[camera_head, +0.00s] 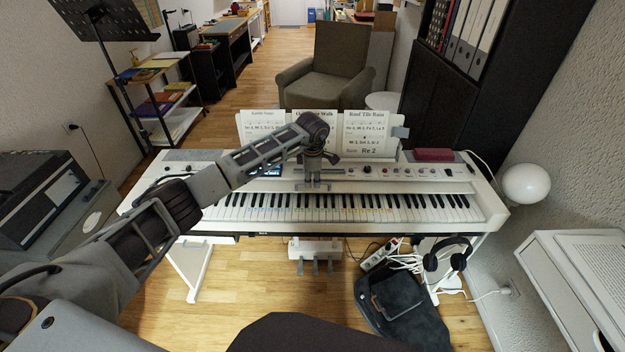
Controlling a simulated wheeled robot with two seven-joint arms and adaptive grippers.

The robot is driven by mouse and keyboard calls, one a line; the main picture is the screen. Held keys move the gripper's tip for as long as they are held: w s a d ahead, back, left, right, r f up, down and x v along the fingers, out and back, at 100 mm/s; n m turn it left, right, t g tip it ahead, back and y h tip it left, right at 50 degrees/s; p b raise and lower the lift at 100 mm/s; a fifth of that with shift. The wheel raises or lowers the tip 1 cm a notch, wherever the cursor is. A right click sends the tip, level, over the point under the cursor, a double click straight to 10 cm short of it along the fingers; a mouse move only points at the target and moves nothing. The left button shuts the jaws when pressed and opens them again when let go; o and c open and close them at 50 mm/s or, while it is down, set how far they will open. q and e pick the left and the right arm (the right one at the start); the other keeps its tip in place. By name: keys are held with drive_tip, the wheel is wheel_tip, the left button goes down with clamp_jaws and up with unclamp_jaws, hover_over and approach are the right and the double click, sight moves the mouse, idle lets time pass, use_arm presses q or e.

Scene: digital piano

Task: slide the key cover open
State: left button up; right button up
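The white digital piano (462,187) stands across the middle of the view, and its black and white keys (410,208) lie exposed along their whole width. A pale strip (400,187) runs along the back of the keys; it looks like the front edge of the key cover, pushed back. My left arm reaches in from the left, and its gripper (313,180) points down at the middle of this strip, by a small grey bar. Contact is unclear, and the fingers are too small to tell open from shut. My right gripper is not in view.
Sheet music (367,132) stands behind the panel. A red box (433,155) sits on the piano's right top. A white globe lamp (526,184) is at the right. Headphones (458,261) hang at the front right, above a dark bag (400,310) and cables on the floor.

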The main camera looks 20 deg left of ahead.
use_arm(q)
wheel_tip(320, 180, up, 11)
drive_tip(key=s, duration=0.2)
drive_tip(key=shift+d, duration=0.3)
drive_tip(key=shift+s+f, duration=0.1)
drive_tip(key=shift+f, duration=0.05)
